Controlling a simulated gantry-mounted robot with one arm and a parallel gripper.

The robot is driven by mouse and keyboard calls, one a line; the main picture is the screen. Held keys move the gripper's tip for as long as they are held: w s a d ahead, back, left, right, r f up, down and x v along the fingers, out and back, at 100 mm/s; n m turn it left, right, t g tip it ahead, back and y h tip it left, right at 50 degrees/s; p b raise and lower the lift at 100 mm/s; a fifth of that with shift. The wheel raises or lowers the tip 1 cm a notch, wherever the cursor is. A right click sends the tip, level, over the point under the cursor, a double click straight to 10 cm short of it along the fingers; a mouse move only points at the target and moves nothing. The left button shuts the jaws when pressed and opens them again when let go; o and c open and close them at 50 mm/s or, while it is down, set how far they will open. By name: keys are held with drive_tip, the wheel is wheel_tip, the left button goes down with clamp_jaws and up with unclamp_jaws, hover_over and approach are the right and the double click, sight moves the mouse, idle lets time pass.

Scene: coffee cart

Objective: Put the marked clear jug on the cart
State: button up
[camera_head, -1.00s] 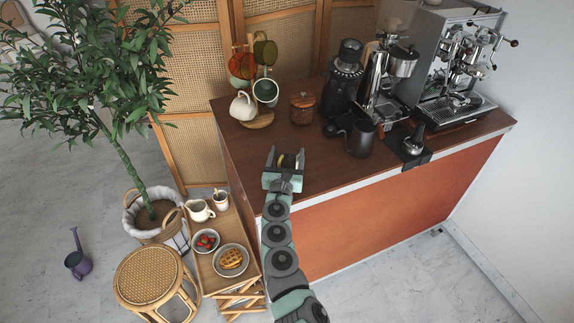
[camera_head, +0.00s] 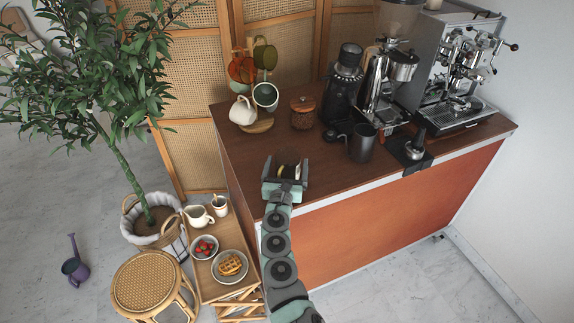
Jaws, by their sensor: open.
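My gripper (camera_head: 286,168) is at the left part of the dark wooden counter top, near its front edge. Its two fingers point away from me and stand apart. A small rounded thing with a pale band and a dark part (camera_head: 288,172) shows between the fingers. I cannot tell whether it is the marked clear jug, as the gripper hides most of it. No other clear jug can be made out. A low wooden cart (camera_head: 238,239) stands left of the counter. It holds a white pitcher, a cup, a bowl of strawberries and a plate with a waffle.
On the counter are a mug tree (camera_head: 257,125), a lidded jar (camera_head: 303,113), a dark pitcher (camera_head: 362,143), grinders and an espresso machine (camera_head: 462,75). A woven stool (camera_head: 150,281) and a potted tree (camera_head: 148,215) stand by the cart.

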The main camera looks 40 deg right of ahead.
drive_tip(key=shift+s+a+r+p, duration=0.15)
drive_tip(key=shift+s+a+p, duration=0.1)
drive_tip(key=shift+a+p, duration=0.1)
drive_tip(key=p+v, duration=0.1)
drive_tip(key=v, duration=0.4)
drive_tip(key=p+v, duration=0.2)
drive_tip(key=v, duration=0.4)
drive_tip(key=shift+s+f, duration=0.15)
drive_tip(key=shift+f, duration=0.05)
